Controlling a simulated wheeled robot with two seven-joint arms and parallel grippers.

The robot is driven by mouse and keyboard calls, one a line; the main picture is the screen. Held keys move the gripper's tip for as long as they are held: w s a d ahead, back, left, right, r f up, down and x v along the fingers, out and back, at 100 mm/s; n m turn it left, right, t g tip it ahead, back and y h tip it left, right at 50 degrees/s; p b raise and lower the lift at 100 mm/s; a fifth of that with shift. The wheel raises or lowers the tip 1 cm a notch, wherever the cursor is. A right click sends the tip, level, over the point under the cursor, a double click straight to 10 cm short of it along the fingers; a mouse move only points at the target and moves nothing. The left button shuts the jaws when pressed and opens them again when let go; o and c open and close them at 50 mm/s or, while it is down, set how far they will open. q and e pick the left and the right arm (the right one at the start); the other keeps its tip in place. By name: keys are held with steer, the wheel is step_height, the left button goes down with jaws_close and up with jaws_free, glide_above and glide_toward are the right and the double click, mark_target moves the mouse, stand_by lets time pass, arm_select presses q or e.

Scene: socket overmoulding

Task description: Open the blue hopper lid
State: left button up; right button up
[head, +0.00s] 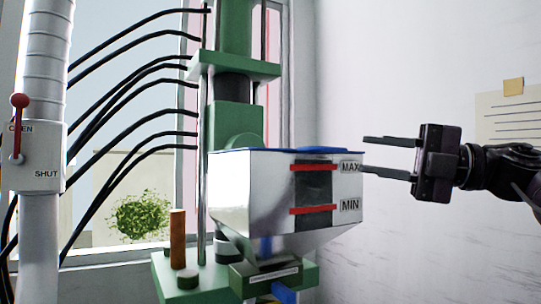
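The blue hopper lid (317,150) shows as a thin blue edge along the top of the metal hopper (245,200). It appears to lie flat on the hopper, seen nearly edge-on. The hopper front has a dark window with red MAX and MIN marks. My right gripper (364,154) comes in from the right, with its two dark fingers spread apart and pointing left, nothing between them. Its fingertips are near the hopper's right upper edge in the picture; whether they touch it I cannot tell. My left gripper is not in view.
A green press (235,130) with a column stands behind the hopper on a green base (190,290). A white pipe (43,230) with a red lever (19,102) is at the left. Black hoses run between them. The space right of the hopper below my arm is clear.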

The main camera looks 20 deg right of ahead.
mark_target(338, 150)
steer(key=p+x, duration=0.6)
steer(key=shift+a+r, duration=0.25)
steer(key=shift+w+a+f, duration=0.1)
steer(key=shift+w+a, duration=0.1)
steer(key=shift+w, duration=0.05)
steer(key=shift+f, duration=0.1)
jaws_close()
